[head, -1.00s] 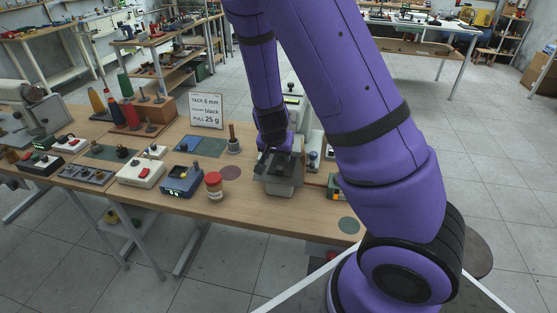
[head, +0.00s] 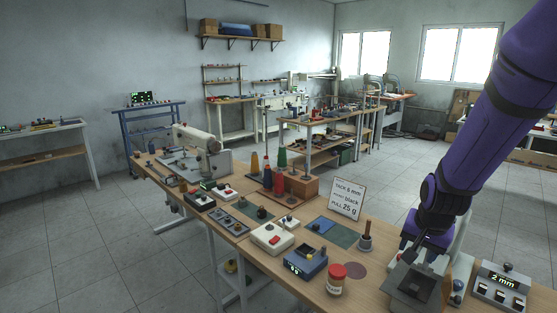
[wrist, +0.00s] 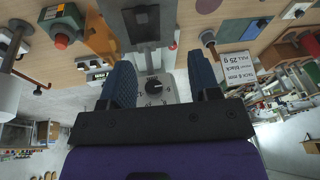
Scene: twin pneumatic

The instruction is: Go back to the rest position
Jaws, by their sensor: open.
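My gripper (head: 410,255) is at the lower right in the head view, at the end of my purple arm. It is just above and behind a grey machine with a sloped dark top (head: 418,285). In the wrist view my gripper (wrist: 162,78) has its two dark blue padded fingers apart. No held thing shows between them. A pale panel with a round black dial (wrist: 153,87) shows through the gap. The grey machine (wrist: 150,35) lies just past the fingertips. Whether the fingers touch it, I cannot tell.
A sign (head: 347,198) stands on the wooden table. A red-lidded jar (head: 336,280), a blue device (head: 305,263), a wooden-handled stamp (head: 366,236) and a "2 mm" display box (head: 502,284) stand near the machine. Thread cones (head: 267,172) stand farther back. Open floor lies left of the table.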

